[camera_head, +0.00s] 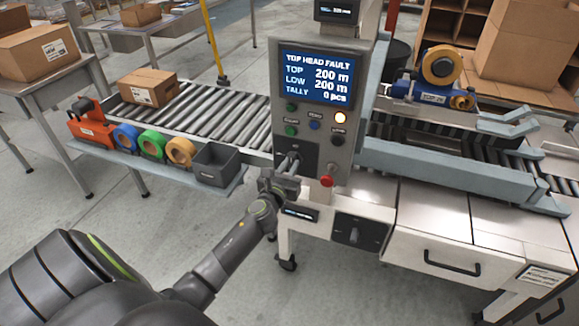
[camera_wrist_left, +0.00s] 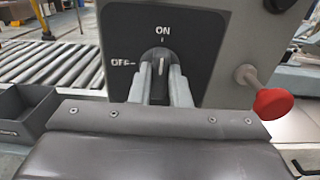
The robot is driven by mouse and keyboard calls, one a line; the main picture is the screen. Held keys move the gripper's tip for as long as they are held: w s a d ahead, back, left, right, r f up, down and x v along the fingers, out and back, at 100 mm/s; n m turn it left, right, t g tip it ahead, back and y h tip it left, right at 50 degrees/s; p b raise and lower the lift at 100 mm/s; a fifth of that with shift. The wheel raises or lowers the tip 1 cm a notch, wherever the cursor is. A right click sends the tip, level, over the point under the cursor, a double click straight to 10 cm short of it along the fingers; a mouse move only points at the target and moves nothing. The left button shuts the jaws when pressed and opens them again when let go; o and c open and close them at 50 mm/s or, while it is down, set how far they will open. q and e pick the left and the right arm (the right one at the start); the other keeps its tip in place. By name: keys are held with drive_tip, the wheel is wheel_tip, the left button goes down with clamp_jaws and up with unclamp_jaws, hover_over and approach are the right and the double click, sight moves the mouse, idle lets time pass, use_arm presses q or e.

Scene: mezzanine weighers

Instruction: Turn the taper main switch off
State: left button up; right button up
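The taper main switch (camera_wrist_left: 161,59) is a dark rotary knob on a black plate marked ON at the top and OFF at the left. Its white pointer stands upright, toward ON. In the head view the switch plate (camera_head: 305,152) is low on the grey control panel (camera_head: 271,118), partly hidden by my left gripper (camera_head: 289,163). In the left wrist view the gripper's two pale fingers (camera_wrist_left: 162,88) lie on either side of the knob's grip. I cannot tell whether they press on it. My right gripper is not in view.
A red button (camera_head: 327,181) sticks out right of the switch; it also shows in the left wrist view (camera_wrist_left: 273,102). A shelf left holds a grey bin (camera_head: 216,165) and tape rolls (camera_head: 152,145). A roller conveyor (camera_head: 215,112) runs behind. The screen (camera_head: 316,77) reads TOP HEAD FAULT.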

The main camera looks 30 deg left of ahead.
use_arm(q)
drive_tip(key=shift+n, duration=0.3)
clamp_jaws()
drive_tip(key=n, duration=0.2)
drive_tip(key=shift+f+n+b, duration=0.1)
drive_tip(key=shift+n+b, duration=0.25)
drive_tip(key=shift+n, duration=0.05)
drive_tip(key=n, duration=0.2)
drive_tip(key=n+b, duration=0.1)
drive_tip(key=n, duration=0.2)
drive_tip(key=shift+a+f, duration=0.1)
drive_tip(key=shift+a, duration=0.1)
drive_tip(key=n+b, duration=0.2)
drive_tip(key=n, duration=0.2)
drive_tip(key=n+b, duration=0.1)
drive_tip(key=n, duration=0.4)
drive_tip(key=shift+a+f+n+b, duration=0.1)
drive_tip(key=shift+f+n+b, duration=0.1)
drive_tip(key=shift+n+b, duration=0.15)
drive_tip(key=o, duration=0.8)
unclamp_jaws()
drive_tip(key=shift+s, duration=0.1)
